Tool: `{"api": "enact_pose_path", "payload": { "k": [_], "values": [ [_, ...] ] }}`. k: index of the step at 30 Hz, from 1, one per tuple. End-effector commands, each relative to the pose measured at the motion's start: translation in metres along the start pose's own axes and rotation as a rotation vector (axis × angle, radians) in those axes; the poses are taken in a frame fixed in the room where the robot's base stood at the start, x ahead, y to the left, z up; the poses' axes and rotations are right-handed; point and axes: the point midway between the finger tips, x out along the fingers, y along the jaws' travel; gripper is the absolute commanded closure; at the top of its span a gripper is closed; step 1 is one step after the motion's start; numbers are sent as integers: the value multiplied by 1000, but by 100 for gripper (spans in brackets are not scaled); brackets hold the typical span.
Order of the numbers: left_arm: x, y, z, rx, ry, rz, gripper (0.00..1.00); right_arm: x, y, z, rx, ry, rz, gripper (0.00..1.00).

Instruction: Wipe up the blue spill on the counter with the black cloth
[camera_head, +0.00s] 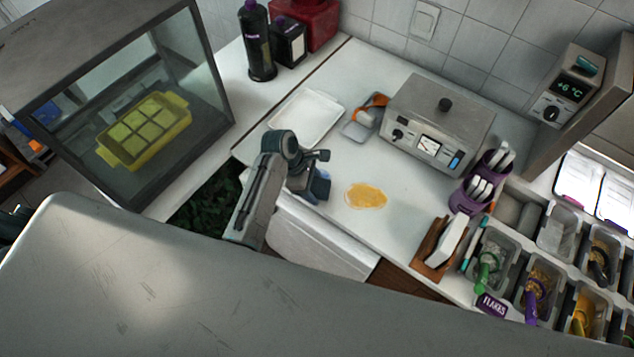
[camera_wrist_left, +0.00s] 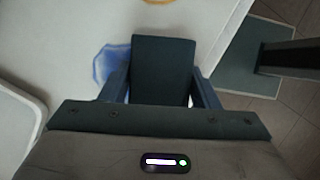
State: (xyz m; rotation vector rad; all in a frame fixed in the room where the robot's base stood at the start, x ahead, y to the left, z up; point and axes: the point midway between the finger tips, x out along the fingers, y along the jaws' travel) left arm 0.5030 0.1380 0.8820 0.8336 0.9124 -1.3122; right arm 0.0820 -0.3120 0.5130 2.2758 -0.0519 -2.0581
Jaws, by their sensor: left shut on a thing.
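My left gripper (camera_head: 316,187) is low over the white counter, left of the yellow-orange spill. In the left wrist view, the black cloth (camera_wrist_left: 164,68) shows as a dark, flat-faced piece between the fingers, and the gripper is shut on it. The blue spill (camera_wrist_left: 108,62) lies on the counter just left of the cloth in that view; the cloth and finger may cover part of it. In the head view the gripper hides most of that spot, and I cannot tell spill from finger there. I cannot tell whether the cloth touches the counter. My right gripper is not in view.
A yellow-orange spill (camera_head: 366,195) lies right of the gripper. A white tray (camera_head: 307,118) and an orange-handled scoop (camera_head: 371,110) lie behind it. A grey appliance (camera_head: 438,125), a purple utensil holder (camera_head: 467,197) and topping bins stand to the right. The counter's front edge is close.

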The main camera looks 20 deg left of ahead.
Motion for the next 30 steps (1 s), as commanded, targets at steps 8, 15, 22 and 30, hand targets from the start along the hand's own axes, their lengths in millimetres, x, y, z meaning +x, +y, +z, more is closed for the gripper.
{"api": "enact_pose_path", "payload": {
  "k": [8, 15, 22, 30],
  "values": [
    [-3, 0, 1, -1, 1, -2, 70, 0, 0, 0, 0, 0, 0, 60],
    [-26, 1, 12, 1, -1, 3, 70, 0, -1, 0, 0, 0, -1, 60],
    [-47, 2, 22, 1, -1, 5, 70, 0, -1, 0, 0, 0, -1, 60],
    [-64, 1, 30, 1, -1, 3, 70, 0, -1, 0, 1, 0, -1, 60]
  ]
}}
